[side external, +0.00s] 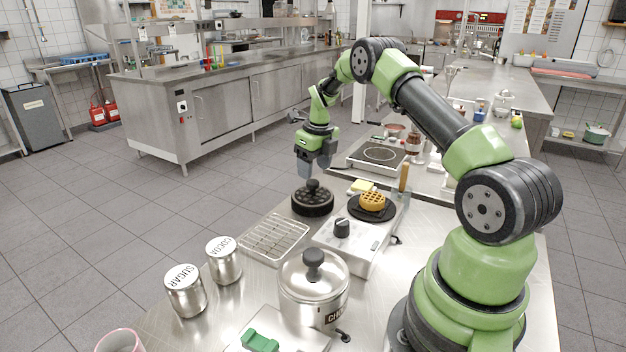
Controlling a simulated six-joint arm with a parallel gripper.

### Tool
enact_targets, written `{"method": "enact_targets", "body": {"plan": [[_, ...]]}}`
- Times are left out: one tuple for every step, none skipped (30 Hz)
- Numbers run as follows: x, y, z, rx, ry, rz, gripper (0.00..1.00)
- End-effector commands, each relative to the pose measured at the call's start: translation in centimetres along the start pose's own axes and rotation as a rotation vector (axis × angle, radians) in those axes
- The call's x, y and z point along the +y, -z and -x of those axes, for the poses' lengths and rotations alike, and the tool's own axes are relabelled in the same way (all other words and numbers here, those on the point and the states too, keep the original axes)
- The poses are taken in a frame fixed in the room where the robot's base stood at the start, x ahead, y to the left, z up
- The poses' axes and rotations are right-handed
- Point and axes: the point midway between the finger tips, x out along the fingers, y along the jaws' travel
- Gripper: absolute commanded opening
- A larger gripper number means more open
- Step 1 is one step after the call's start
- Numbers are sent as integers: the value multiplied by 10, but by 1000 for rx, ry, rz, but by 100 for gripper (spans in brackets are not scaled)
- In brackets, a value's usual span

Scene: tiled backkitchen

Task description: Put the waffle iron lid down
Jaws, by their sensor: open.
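The waffle iron lid (312,203) is a round black disc with a dark knob on top. It lies knob up on the steel worktop, to the left of the waffle iron (361,236). The iron is a pale box with a dark dial and a round dark plate (386,215). A golden waffle (373,201) sits on that plate. My gripper (315,170) is open and empty, pointing down just above the lid's knob and apart from it. The fingers are small and partly overlap in this view.
A wire rack (273,238) lies left of the iron. A lidded steel pot (314,290) and the sugar (185,292) and cocoa (223,261) canisters stand nearer. A hob (378,156) and several jars are behind. A tan upright handle (404,178) stands beside the iron.

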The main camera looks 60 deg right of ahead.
Motion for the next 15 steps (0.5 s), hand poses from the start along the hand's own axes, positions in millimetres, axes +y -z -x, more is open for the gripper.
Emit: {"method": "enact_targets", "body": {"plan": [[0, 0, 13, -4, 2, 0, 60], [0, 0, 20, -4, 3, 1, 60], [-1, -1, 29, -4, 3, 1, 60], [0, 0, 34, -3, 2, 0, 60], [0, 0, 40, -4, 2, 0, 60], [0, 0, 47, -2, 2, 0, 60], [0, 0, 52, -3, 2, 1, 60], [0, 0, 56, -2, 2, 1, 60], [0, 0, 61, -1, 2, 1, 60], [0, 0, 64, -1, 1, 0, 60], [0, 0, 66, -1, 1, 0, 60], [0, 0, 70, -1, 1, 4, 60], [2, 0, 73, -2, 1, 15, 60], [4, 0, 77, -7, 1, 35, 60], [9, -1, 84, -14, 1, 76, 60]]}}
